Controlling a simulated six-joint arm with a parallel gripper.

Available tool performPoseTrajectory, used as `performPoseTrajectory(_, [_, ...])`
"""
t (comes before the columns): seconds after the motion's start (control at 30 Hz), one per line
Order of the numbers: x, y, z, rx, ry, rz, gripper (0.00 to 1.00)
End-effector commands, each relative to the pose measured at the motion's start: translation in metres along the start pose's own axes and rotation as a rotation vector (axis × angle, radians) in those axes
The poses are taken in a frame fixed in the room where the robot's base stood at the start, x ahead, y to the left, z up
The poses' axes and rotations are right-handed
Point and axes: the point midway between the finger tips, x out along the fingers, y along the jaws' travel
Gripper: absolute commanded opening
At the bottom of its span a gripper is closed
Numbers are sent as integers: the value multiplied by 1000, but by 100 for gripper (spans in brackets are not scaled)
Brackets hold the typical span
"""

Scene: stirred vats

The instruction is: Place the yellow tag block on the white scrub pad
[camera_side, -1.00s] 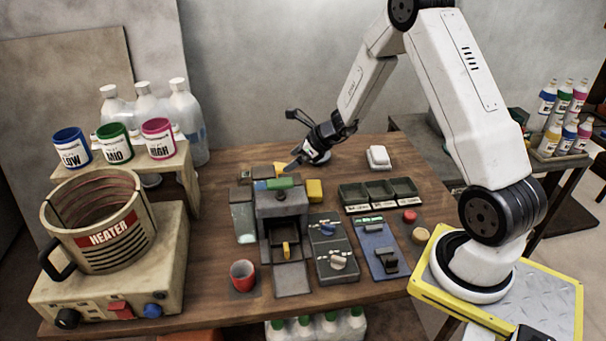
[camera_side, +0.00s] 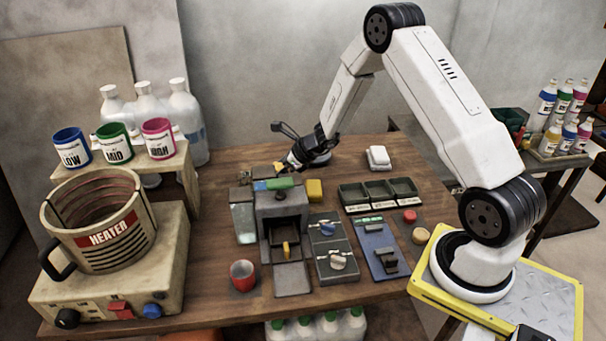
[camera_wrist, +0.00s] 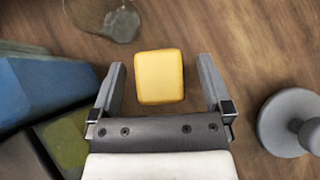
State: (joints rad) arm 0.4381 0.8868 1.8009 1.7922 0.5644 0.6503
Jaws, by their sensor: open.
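A small yellow block (camera_side: 280,168) is on the wooden table behind the dark grey machine. In the wrist view the yellow block (camera_wrist: 160,77) lies between my gripper's two fingers, with a gap on each side. My gripper (camera_wrist: 161,85) is open and empty around it. In the side view my gripper (camera_side: 287,166) is low at the block, partly hiding it. A white pad (camera_side: 378,157) lies at the back right of the table. A second yellow block (camera_side: 314,190) sits right of the machine.
The dark machine (camera_side: 281,204) stands close in front of my gripper. A grey knobbed piece (camera_wrist: 288,123) is to the right in the wrist view, and a clear dish (camera_wrist: 104,14) is above the block. Dark trays (camera_side: 380,193) stand in front of the pad. Table between gripper and pad looks mostly clear.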

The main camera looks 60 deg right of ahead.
Motion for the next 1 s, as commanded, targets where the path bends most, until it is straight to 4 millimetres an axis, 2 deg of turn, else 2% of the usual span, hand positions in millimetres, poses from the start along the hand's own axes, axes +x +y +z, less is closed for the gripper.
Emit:
performPoseTrajectory(0.57, [3,0,0,0,-1,0,100])
performPoseTrajectory(0.67, [3,0,0,0,-1,0,71])
performPoseTrajectory(0.8, [3,0,0,0,-1,0,27])
performPoseTrajectory(0.9, [3,0,0,0,-1,0,0])
performPoseTrajectory(1.0, [3,0,1,0,-2,-1,0])
